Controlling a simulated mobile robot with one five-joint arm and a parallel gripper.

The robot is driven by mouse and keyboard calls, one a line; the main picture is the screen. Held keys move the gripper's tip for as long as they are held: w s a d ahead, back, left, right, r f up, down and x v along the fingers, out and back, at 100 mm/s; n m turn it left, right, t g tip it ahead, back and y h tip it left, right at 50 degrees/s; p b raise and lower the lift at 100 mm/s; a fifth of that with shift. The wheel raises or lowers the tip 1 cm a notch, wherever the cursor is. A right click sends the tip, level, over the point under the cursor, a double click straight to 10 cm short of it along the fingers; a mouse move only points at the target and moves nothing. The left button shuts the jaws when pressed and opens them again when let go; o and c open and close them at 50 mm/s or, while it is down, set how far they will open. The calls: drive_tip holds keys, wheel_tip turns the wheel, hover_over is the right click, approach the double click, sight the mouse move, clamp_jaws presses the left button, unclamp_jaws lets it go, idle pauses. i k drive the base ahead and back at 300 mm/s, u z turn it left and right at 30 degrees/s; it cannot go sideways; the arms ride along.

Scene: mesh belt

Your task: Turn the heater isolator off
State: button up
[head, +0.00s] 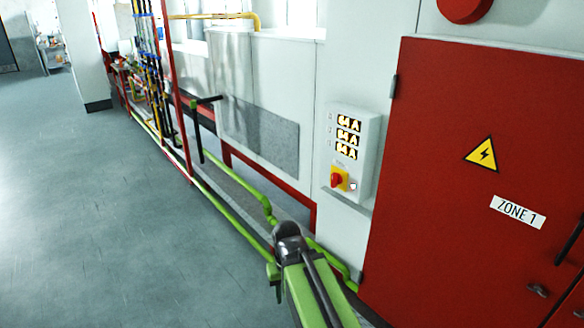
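The isolator switch (337,180) is a red rotary knob on a yellow plate, low on a pale grey control box (368,160) on the white wall panel. It is too small to tell which way the knob is turned. Three rows of lit amber displays (348,137) sit above it. A small pale round lamp or button (353,186) is to its right. My green and black arm rises from the bottom edge, below and left of the box and apart from it. I cannot make out gripper fingers in this view.
A red cabinet (420,200) marked ZONE 1, with a yellow warning triangle (482,154), stands right of the box. Green pipes (222,208) and a red frame run along the left. A black T-shaped handle (208,100) stands there. The grey floor (90,210) at left is clear.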

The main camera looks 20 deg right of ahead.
sight(336, 178)
drive_tip(key=u, duration=0.8)
drive_tip(key=i, duration=1.05)
drive_tip(key=u, duration=0.45)
